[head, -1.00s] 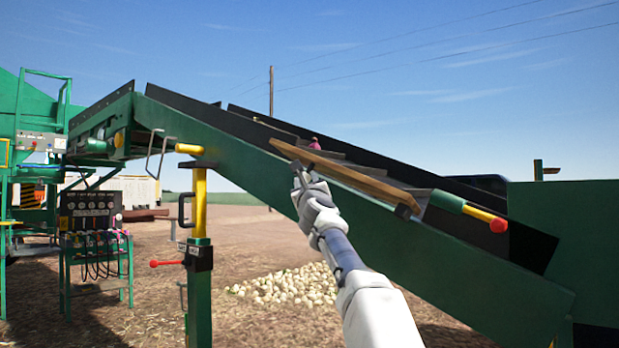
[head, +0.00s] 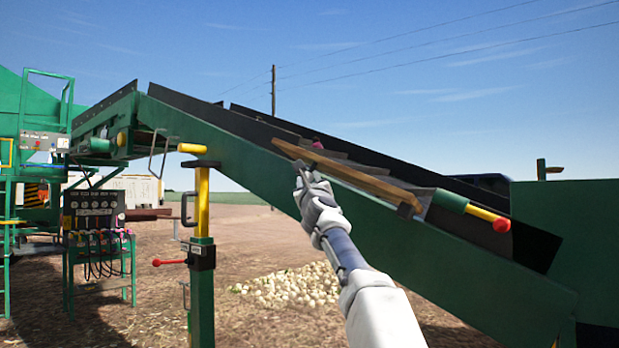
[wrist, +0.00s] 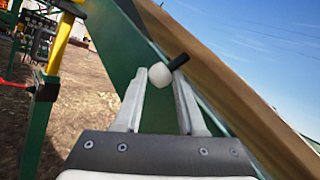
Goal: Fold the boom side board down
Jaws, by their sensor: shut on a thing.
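The boom side board is a long brown wooden board (head: 362,180) on the near upper edge of the green sloping boom (head: 237,139). It slants down to the right. In the wrist view the board (wrist: 222,75) runs diagonally just past my fingers. My gripper (head: 302,172) is at the board's upper left part, on the near side. In the wrist view my gripper (wrist: 160,84) is shut on a pale round knob (wrist: 160,75) with a short black stub (wrist: 179,62) beside it, near the board's edge. Its fingers hide part of the knob's sides.
A yellow-topped green post (head: 201,220) with a red-knobbed lever stands left of my arm. A green handle with a red end (head: 482,214) sticks out at lower right. An onion pile (head: 290,286) lies on the ground under the boom. A control stand (head: 94,225) is at left.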

